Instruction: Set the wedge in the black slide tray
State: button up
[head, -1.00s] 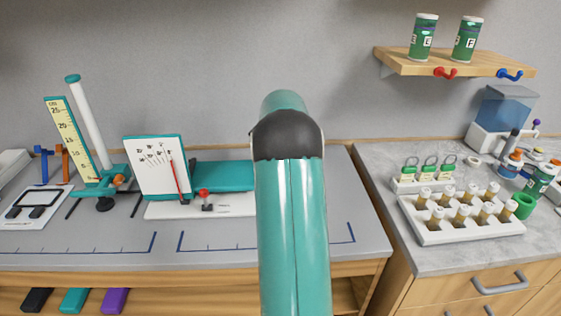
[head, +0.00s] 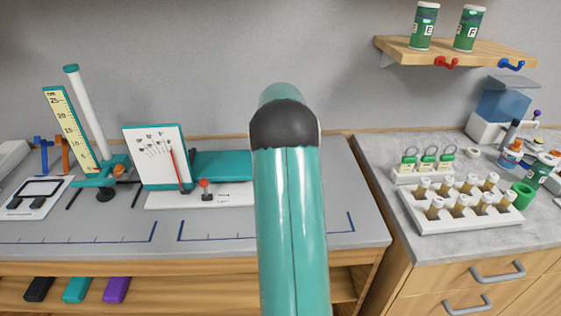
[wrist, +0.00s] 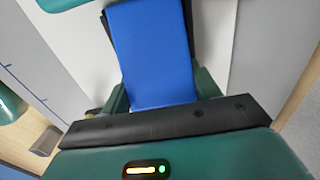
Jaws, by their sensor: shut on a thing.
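A blue block (wrist: 155,60), which looks like the wedge, is between the fingers of my gripper (wrist: 152,45) in the wrist view. The head view does not show the gripper or the block, because my own arm blocks the middle. A black item (head: 39,289), which may be the black slide tray, is on the shelf under the bench at the lower left. Its inside cannot be made out.
A teal item (head: 76,290) and a purple item (head: 117,290) are beside the black one. The grey bench (head: 110,225) has a clear front strip. A height scale (head: 72,132) and a white chart board (head: 157,157) stand on it. A white vial rack (head: 462,205) is on the right counter.

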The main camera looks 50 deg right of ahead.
jog(key=shift+s+a+f, duration=0.1)
jog(key=shift+f, duration=0.5)
jog(key=o, duration=1.1)
jog(key=shift+f, duration=0.1)
jog(key=r, duration=1.5)
jog(key=shift+w+d+r, duration=0.15)
jog(key=shift+w+d, duration=0.05)
